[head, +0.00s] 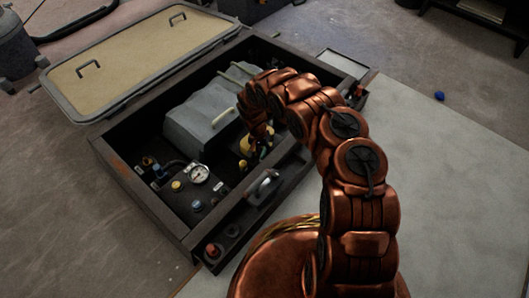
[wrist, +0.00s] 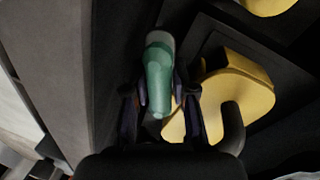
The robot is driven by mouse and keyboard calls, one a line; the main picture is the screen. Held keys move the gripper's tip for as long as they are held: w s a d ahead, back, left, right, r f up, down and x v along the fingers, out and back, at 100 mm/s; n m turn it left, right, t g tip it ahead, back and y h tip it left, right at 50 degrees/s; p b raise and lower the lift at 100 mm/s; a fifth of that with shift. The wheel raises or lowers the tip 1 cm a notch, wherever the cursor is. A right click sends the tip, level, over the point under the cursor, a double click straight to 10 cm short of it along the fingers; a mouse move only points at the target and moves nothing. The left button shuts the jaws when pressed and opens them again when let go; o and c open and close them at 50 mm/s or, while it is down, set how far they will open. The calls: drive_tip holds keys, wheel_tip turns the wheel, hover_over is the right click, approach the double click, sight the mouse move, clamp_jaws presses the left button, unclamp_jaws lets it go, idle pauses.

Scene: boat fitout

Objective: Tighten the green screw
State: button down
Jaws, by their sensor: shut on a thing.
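The green screw (wrist: 158,78) shows in the wrist view as a rounded green body with a grey end at the top. My gripper (wrist: 160,100) is shut on it, with one dark finger on each side. A dark wall or panel runs close along its left. In the head view my gripper (head: 262,150) reaches down into the open dark box (head: 135,190), beside a yellow part. The green screw cannot be made out there. The screw's lower end and seat are hidden in both views.
A yellow part (wrist: 235,90) with a dark curved bar lies close right of my gripper. The box also holds a grey block (head: 195,120), a gauge (head: 198,173) and several knobs. A metal handle (head: 263,187) stands near the front wall. The pale table (head: 450,190) at right is clear.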

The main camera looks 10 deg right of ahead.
drive_tip(key=shift+f+m+b, duration=0.1)
drive_tip(key=shift+m+b, duration=0.45)
drive_tip(key=shift+m, duration=0.55)
drive_tip(key=shift+m+g, duration=0.4)
drive_tip(key=shift+m, duration=0.9)
drive_tip(key=c, duration=1.2)
unclamp_jaws()
drive_tip(key=shift+c, duration=0.2)
drive_tip(key=shift+y, duration=0.3)
